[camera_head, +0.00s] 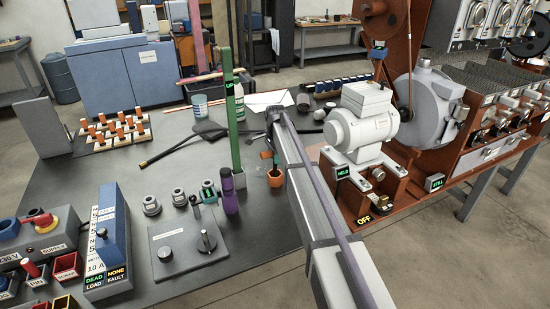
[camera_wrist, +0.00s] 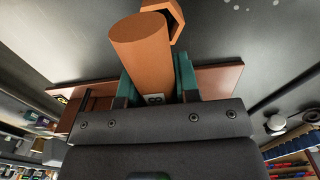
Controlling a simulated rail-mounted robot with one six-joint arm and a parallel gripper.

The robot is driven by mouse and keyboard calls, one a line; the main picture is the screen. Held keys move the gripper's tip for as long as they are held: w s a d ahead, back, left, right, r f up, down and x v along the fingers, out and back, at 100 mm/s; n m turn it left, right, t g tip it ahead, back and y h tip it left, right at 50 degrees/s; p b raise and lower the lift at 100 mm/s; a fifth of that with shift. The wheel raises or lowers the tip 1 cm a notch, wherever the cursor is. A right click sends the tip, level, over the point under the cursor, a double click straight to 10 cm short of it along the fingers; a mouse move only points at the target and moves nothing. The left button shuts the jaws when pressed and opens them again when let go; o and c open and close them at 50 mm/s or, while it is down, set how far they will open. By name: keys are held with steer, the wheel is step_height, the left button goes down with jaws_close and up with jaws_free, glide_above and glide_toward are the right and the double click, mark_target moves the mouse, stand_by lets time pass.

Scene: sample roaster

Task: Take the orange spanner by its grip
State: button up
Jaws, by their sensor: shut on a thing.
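The orange spanner's thick round grip (camera_wrist: 142,50) stands between the two green fingers of my gripper (camera_wrist: 157,72) in the wrist view. The fingers are shut on it, one on each side. A small pale label with dark marks shows low on the grip. An orange angular piece with an opening (camera_wrist: 170,14) shows behind the grip's end; I cannot tell whether it belongs to the spanner. In the head view my gripper (camera_head: 272,146) is at the bench's right part, mostly hidden by my arm. A small orange piece (camera_head: 266,155) shows beside it.
A knob plate (camera_head: 190,246) lies in front.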

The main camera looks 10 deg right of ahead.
jaws_close()
